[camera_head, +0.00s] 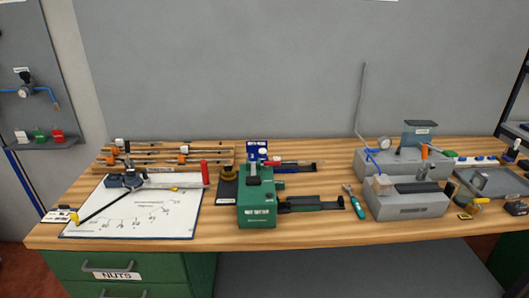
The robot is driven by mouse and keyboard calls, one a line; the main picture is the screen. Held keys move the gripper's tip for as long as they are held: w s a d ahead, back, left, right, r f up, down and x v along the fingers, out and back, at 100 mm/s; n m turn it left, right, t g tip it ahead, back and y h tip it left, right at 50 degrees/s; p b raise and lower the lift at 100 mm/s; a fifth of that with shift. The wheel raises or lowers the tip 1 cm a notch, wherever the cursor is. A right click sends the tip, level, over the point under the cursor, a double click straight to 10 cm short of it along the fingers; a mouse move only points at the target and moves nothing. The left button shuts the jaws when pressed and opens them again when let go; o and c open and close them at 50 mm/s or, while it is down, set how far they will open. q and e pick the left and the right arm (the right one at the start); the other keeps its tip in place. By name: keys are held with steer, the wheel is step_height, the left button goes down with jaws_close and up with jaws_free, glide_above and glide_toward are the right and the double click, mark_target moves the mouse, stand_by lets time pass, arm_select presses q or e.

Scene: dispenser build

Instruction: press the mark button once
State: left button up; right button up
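I cannot make out a button labelled mark in this view; most labels are too small to read. A green machine (257,208) with a white label on its front stands near the middle of the workbench. A dark part (254,172) sits on its top. A small blue device (257,147) with a white label and a pale round knob (262,154) stands behind it. Grey machines stand to the right, one at the front (408,205) and one behind it (374,163). Neither of my grippers is in view.
The wooden workbench (330,228) has a bare front strip. A drawing sheet (150,222) with a measuring arm lies at left. Wooden rails with clamps (150,150) lie behind it. A teal-handled tool (356,205) lies right of the green machine. A grey tray (490,182) is at right.

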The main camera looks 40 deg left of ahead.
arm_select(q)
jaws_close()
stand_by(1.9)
